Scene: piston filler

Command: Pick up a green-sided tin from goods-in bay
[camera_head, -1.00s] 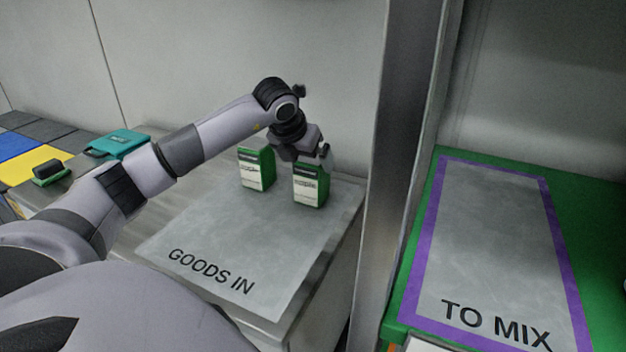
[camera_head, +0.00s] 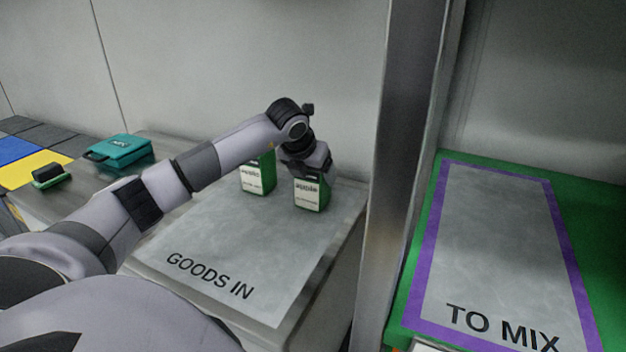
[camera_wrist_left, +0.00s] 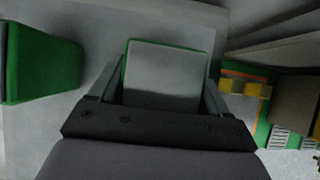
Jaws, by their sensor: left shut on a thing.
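Two green-sided tins with white front labels stand upright on the grey goods-in bay (camera_head: 225,255). My left gripper (camera_head: 307,172) is at the top of the right-hand tin (camera_head: 308,194) and is shut on it. In the left wrist view this tin's grey top with a green edge (camera_wrist_left: 165,75) lies between the two fingers (camera_wrist_left: 160,98). The other tin (camera_head: 258,176) stands just to the left, partly hidden behind my arm. Its green side (camera_wrist_left: 42,65) shows at the left of the wrist view. My right gripper is not in view.
A grey metal post (camera_head: 395,170) stands right of the bay, before the purple-bordered TO MIX mat (camera_head: 500,250) on a green surface. A teal case (camera_head: 119,151) and a green-and-black block (camera_head: 50,175) lie at the left. The bay's front is clear.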

